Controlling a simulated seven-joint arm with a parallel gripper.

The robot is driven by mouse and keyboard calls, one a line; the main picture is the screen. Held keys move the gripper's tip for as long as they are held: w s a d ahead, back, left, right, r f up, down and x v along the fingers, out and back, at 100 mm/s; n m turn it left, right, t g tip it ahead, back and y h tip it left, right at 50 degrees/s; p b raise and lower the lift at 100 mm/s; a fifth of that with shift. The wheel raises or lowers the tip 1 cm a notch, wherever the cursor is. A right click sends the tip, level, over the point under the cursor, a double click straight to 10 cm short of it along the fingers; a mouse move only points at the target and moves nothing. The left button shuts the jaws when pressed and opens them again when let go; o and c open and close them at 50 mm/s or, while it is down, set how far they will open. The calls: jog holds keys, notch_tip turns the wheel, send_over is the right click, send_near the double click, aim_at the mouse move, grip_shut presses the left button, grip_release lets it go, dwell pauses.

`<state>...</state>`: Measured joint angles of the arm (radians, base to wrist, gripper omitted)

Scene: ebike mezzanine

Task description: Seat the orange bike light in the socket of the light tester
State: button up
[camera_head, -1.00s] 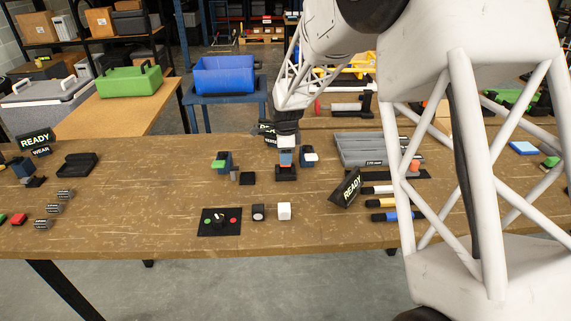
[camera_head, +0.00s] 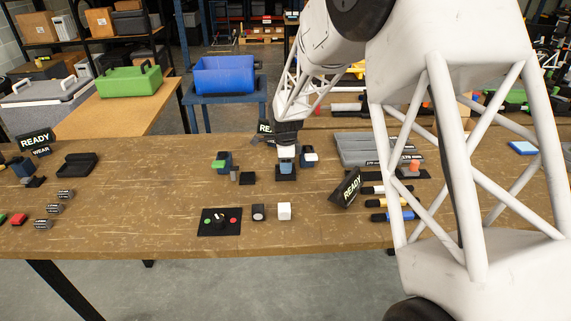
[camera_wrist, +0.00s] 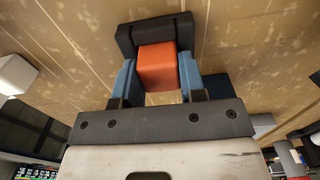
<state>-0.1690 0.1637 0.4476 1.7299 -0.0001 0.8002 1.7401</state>
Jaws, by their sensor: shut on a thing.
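The orange bike light (camera_wrist: 157,66) shows in the wrist view as an orange block. My gripper (camera_wrist: 157,80) is shut on it, with a blue finger on each side. A black piece (camera_wrist: 153,32) with side walls stands just beyond the light, close around its far end. It looks like a socket; I cannot tell whether the light is inside or only above it. In the head view my gripper (camera_head: 287,167) is low over a small black base (camera_head: 286,177) on the bench. The fingers hide most of the light there.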

jog(key=o, duration=1)
notch_tip(320, 180, up, 12)
dwell(0.3)
jog(key=shift+r, duration=0.1)
dwell(0.6)
